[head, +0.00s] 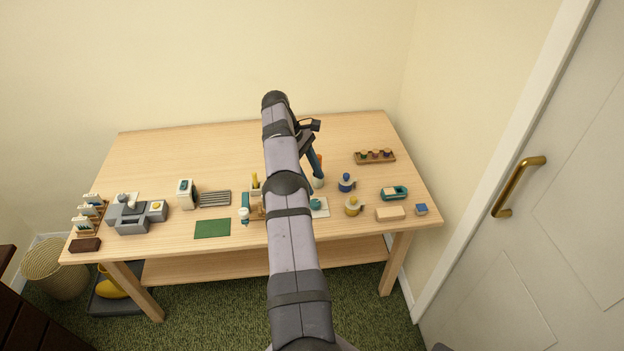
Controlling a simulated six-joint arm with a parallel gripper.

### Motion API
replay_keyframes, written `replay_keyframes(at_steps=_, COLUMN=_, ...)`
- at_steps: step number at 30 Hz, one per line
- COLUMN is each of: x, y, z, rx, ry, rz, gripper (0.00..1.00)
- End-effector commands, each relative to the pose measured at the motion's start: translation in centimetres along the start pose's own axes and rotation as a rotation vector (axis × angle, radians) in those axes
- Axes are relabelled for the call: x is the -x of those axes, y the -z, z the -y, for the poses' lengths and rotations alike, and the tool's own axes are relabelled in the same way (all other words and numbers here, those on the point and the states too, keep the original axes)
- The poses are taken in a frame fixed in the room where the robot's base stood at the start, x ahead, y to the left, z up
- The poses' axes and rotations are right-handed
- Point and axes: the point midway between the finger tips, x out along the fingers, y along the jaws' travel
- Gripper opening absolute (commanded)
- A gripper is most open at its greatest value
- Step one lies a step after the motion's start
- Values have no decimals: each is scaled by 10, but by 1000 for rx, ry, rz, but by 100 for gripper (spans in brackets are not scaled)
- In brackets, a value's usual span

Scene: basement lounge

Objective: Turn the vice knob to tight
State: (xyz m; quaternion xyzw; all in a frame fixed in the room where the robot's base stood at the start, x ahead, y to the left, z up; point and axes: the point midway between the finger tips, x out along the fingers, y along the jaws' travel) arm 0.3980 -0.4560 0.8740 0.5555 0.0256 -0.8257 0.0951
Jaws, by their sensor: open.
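A grey vice (127,222) stands near the front left of the wooden table (250,149).
A white device (186,194), a grey ribbed block (215,198) and a green mat (212,229) lie between vice and arm. The table's back left is clear.

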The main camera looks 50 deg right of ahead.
Motion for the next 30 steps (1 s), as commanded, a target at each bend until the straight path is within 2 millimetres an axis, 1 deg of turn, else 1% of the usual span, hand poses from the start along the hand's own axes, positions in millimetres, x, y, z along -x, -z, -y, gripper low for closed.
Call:
replay_keyframes(at_steps=1, x=8, y=-3, z=0, rx=0, ry=0, rz=0, gripper=47)
replay_keyframes(at_steps=6, x=14, y=-6, z=-1, rx=0, ry=0, rz=0, gripper=47)
replay_keyframes(at_steps=19, x=12, y=-4, z=0, rx=2, ry=-1, rz=0, gripper=47)
replay_keyframes(at_steps=22, x=7, y=5, z=3, rx=12, ry=-5, rz=-1, gripper=47)
replay_keyframes(at_steps=24, x=3, y=15, z=7, rx=24, ry=-15, rz=-5, gripper=47)
replay_keyframes(at_steps=25, x=5, y=20, z=8, rx=29, ry=-24, rz=-10, gripper=47)
replay_keyframes(at_steps=28, x=20, y=38, z=10, rx=44, ry=-74, rz=-43, gripper=47)
replay_keyframes(at_steps=29, x=27, y=44, z=11, rx=49, ry=-92, rz=-56, gripper=47)
replay_keyframes(at_steps=30, x=39, y=51, z=12, rx=53, ry=-119, rz=-75, gripper=47)
